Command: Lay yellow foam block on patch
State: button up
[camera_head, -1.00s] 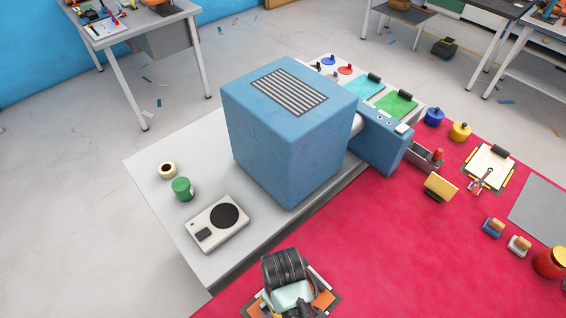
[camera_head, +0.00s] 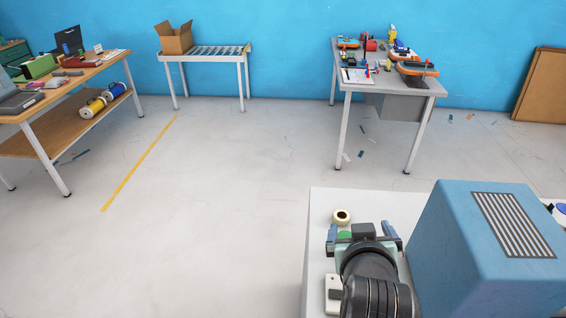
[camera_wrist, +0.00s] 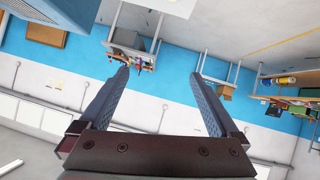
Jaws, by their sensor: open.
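My gripper (camera_head: 361,231) is in the lower right of the head view, in front of the white table by the blue box. In the wrist view my gripper (camera_wrist: 160,75) has its two blue-grey fingers spread wide with nothing between them. It points out toward the room and the blue wall. I cannot make out the yellow foam block or the patch in either current view.
The big blue box (camera_head: 480,245) stands right of my arm on the white table (camera_head: 318,215). A cream tape roll (camera_head: 342,217) lies near my gripper. A cluttered grey table (camera_head: 425,86), a roller stand (camera_head: 205,56) and a wooden bench (camera_head: 70,75) stand beyond open floor.

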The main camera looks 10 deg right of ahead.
jog(key=w+a+r+t, duration=0.2)
jog(key=a+r+t, duration=0.1)
jog(key=r, duration=0.6)
jog(key=w+a+r+t, duration=0.1)
jog(key=a+r+t, duration=0.2)
jog(key=r, duration=0.6)
jog(key=s+a+r+t+y, duration=0.1)
jog(key=s+a+r+t, duration=0.2)
jog(key=r, duration=0.5)
jog(key=s+a+r+n+t+y, duration=0.1)
jog(key=s+a+r+t, duration=0.3)
jog(key=r, duration=0.5)
jog(key=s+a+r+t+y, duration=0.2)
jog(key=s+a+r, duration=0.3)
jog(key=r, duration=0.4)
jog(key=shift+s+a+r+n+t, duration=0.2)
jog(key=shift+r+n+t, duration=0.1)
jog(key=shift+t, duration=0.5)
jog(key=shift+f, duration=0.1)
notch_tip(320, 180, down, 6)
jog(key=b, duration=0.5)
jog(key=shift+w+a+b, duration=0.1)
jog(key=shift+b, duration=0.3)
